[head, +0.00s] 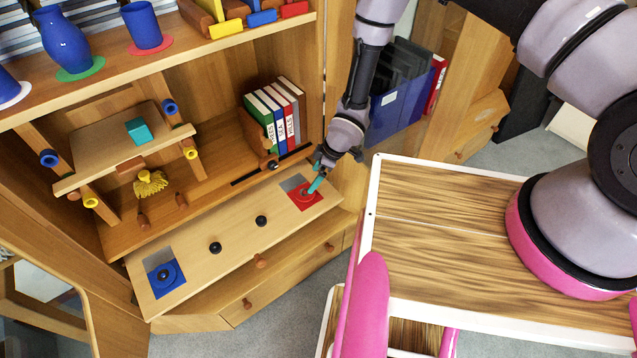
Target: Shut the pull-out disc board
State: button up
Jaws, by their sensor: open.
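The pull-out disc board (238,238) is a long light-wood board. It sticks out from the cabinet, above a drawer front. Two black knobs (261,221) stand near its middle. A blue square with a blue disc (166,276) is at its left end, and a red square with a disc (304,196) is at its right end. A grey patch lies behind each square. My gripper (316,185) is over the right end, at the red square. Its teal fingertips are small in view and partly cover the red square. I see nothing held. Whether they touch the board I cannot tell.
Behind the board are a row of books (274,117), a yellow tassel (150,184) and a small raised shelf (120,150) with a teal cube (139,131). A blue vase (65,40) stands on the upper shelf. Blue folders (397,103) are to the right.

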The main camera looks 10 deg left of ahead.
aim_at(206, 248)
jog(key=k, duration=1)
